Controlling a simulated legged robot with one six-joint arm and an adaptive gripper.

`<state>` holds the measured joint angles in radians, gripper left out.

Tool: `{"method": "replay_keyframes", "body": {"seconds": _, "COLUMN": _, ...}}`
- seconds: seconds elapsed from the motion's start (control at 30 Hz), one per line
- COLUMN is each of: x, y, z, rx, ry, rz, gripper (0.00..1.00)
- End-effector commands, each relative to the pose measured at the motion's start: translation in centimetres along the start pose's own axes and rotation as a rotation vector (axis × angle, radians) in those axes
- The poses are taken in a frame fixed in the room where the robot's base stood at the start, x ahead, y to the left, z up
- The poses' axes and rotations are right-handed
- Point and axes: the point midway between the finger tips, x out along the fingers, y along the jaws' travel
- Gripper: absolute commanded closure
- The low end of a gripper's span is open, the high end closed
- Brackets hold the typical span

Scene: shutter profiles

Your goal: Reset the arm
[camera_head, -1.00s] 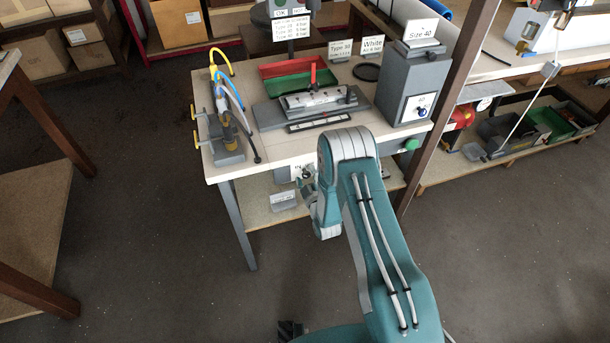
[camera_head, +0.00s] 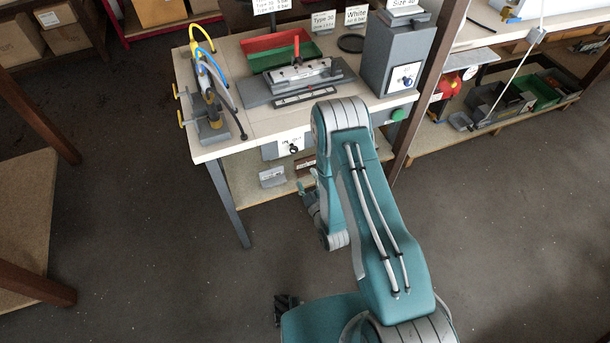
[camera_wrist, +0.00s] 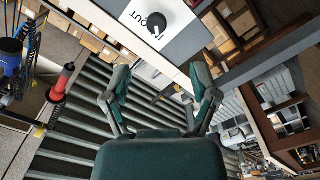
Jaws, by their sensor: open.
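My gripper (camera_wrist: 160,75) is open in the wrist view, with its two teal fingers apart and nothing between them. In the head view my gripper (camera_head: 309,198) hangs low in front of the workbench, partly hidden behind my teal arm. My arm is bent, with its elbow near the bench's front edge. A black knob on a white plate (camera_head: 293,148) also shows on the bench front in the head view.
The workbench (camera_head: 222,147) carries a clamping fixture (camera_head: 298,78), red and green trays (camera_head: 281,50) and a grey box (camera_head: 396,55). A brown post (camera_head: 432,85) stands right of my arm. A wooden table (camera_head: 25,220) is at the left. Floor between is clear.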

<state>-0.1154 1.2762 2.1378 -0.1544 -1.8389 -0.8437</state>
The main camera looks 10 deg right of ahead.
Motion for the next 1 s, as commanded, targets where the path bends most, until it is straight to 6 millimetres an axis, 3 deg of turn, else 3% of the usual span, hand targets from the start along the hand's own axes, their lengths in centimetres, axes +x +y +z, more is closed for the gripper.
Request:
{"method": "replay_keyframes", "body": {"seconds": 0.33, "x": 0.1, "y": 0.0, "z": 0.0, "rx": 0.0, "ry": 0.0, "rz": 0.0, "gripper": 0.24}}
{"method": "replay_keyframes", "body": {"seconds": 0.47, "x": 1.0, "y": 1.0, "z": -0.5, "rx": 0.009, "ry": -0.013, "rz": -0.008, "gripper": 0.24}}
{"method": "replay_keyframes", "body": {"seconds": 0.7, "x": 4.7, "y": 6.1, "z": -3.3, "rx": 0.077, "ry": -0.118, "rz": -0.07, "gripper": 0.24}}
{"method": "replay_keyframes", "body": {"seconds": 1.0, "x": 6.2, "y": 13.3, "z": -7.4, "rx": 0.188, "ry": -0.283, "rz": -0.134, "gripper": 0.24}}
